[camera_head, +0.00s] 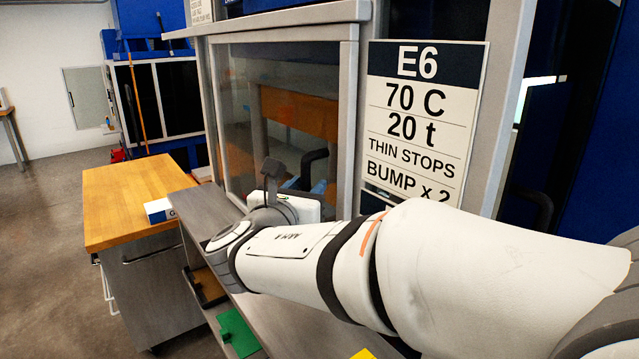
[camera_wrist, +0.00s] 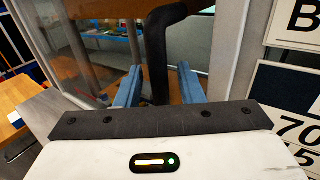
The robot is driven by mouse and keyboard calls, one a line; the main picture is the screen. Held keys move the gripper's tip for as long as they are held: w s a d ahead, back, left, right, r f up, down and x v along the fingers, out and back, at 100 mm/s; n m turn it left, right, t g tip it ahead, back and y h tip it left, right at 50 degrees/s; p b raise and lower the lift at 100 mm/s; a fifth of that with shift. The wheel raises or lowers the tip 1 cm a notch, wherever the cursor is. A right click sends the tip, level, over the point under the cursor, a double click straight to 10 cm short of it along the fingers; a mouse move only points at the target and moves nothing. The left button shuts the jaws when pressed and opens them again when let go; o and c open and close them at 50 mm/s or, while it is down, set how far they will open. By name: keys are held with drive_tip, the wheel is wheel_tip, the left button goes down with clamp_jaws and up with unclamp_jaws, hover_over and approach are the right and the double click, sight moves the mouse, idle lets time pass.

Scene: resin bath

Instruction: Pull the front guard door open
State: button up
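The front guard door (camera_head: 345,120) is a clear panel in a grey metal frame and looks closed in the head view. Its dark handle (camera_head: 314,158) shows near the right side of the door, partly hidden behind my gripper (camera_head: 318,187). In the wrist view the handle (camera_wrist: 157,45) is a thick black bar that bends at the top. My gripper (camera_wrist: 158,72) has its two blue fingers on either side of this bar, with a visible gap beside each finger. It is open around the handle, not closed on it. The handle's lower end is hidden behind the gripper body.
A sign marked E6 (camera_head: 425,120) is on the panel right of the door. A wooden-topped cabinet (camera_head: 130,195) stands left. Open floor (camera_head: 45,240) lies further left.

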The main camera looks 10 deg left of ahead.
drive_tip(key=shift+w, duration=0.25)
clamp_jaws()
idle(0.4)
